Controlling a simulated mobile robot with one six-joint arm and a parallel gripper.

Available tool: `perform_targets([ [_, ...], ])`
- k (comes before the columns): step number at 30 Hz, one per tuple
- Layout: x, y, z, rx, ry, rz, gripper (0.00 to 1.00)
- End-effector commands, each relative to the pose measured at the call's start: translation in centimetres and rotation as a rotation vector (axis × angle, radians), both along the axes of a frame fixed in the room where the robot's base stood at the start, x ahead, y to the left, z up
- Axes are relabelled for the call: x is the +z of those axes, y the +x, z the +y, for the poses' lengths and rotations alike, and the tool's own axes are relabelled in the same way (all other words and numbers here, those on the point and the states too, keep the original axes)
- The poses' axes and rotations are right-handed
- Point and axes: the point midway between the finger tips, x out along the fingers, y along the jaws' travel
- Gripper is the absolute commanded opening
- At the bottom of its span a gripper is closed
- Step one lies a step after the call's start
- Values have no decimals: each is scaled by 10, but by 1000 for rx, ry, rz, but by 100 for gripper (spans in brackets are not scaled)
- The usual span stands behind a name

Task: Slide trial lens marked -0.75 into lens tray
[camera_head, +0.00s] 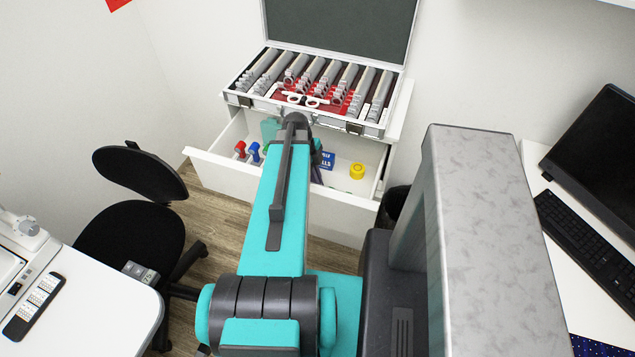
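The lens tray (300,103) is an open metal-edged case on top of a white cabinet, with its dark-lined lid raised at the back. Rows of grey slots (268,75) hold several small round lenses over a red lining. A white trial frame (302,100) lies at the front middle of the tray. I cannot make out a lens marked -0.75; the markings are too small to read. My arm reaches forward to the tray's front edge, over the open drawer. My gripper's fingers do not show; the arm may hide them.
The open drawer (222,166) below the tray holds red and blue items (254,152), a blue box (326,160) and a yellow roll (357,170). A black chair (140,172) stands left. A desk with a keyboard (585,245) is right. A dark bin (394,205) stands beside the cabinet.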

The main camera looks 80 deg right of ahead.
Motion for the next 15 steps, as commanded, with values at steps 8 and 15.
perform_targets([
  [8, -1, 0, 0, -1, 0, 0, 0],
  [15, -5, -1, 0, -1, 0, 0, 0],
])
